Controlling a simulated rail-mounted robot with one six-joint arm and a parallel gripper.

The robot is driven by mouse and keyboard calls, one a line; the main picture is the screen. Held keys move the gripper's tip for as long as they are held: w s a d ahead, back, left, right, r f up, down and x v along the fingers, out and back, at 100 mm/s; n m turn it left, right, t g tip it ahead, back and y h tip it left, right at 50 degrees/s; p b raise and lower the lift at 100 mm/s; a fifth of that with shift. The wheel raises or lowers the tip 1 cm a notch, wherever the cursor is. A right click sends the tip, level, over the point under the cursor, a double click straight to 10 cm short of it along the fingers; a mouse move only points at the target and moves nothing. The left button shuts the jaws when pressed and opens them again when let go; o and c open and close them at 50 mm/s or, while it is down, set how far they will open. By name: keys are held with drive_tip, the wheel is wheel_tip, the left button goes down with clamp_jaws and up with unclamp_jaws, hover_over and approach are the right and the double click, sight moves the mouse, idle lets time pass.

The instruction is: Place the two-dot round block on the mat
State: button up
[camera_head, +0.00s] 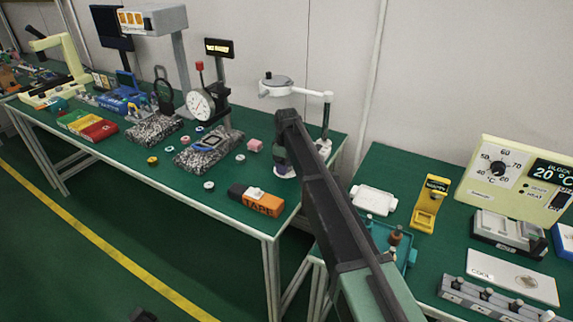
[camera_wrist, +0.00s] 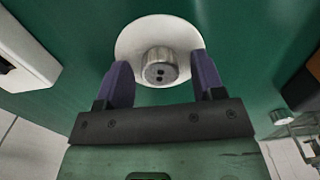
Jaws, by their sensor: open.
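The two-dot round block (camera_wrist: 160,70) is a short metal cylinder with two dark dots on its face. It stands on a white round disc (camera_wrist: 135,35) in the wrist view. My gripper (camera_wrist: 156,75) is open, with one purple finger on each side of the block and visible gaps between. In the head view my gripper (camera_head: 280,158) is low over the white disc (camera_head: 286,174) near the table's right end, and my arm hides most of it and the block. A flat white plate marked COOL (camera_head: 513,278) lies on the right table; I cannot tell if it is the mat.
A magnifier stand (camera_head: 327,112) rises just behind my arm. An orange and black tape box (camera_head: 257,201) lies in front. A dial gauge stand (camera_head: 203,105) is to the left. A gap separates the two green tables. A white tray (camera_head: 373,199) and a yellow stand (camera_head: 429,205) are on the right table.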

wheel_tip(320, 180, up, 12)
drive_tip(key=p, duration=1.2)
drive_tip(key=shift+r, duration=0.2)
drive_tip(key=s+d+m, duration=0.4)
drive_tip(key=s+d, duration=0.3)
drive_tip(key=s, duration=0.4)
drive_tip(key=s+d+m, duration=0.4)
drive_tip(key=s+d, duration=0.4)
drive_tip(key=s, duration=0.4)
drive_tip(key=s+d+m, duration=0.5)
drive_tip(key=s+d, duration=0.3)
drive_tip(key=s, duration=0.4)
drive_tip(key=shift+s+d, duration=0.15)
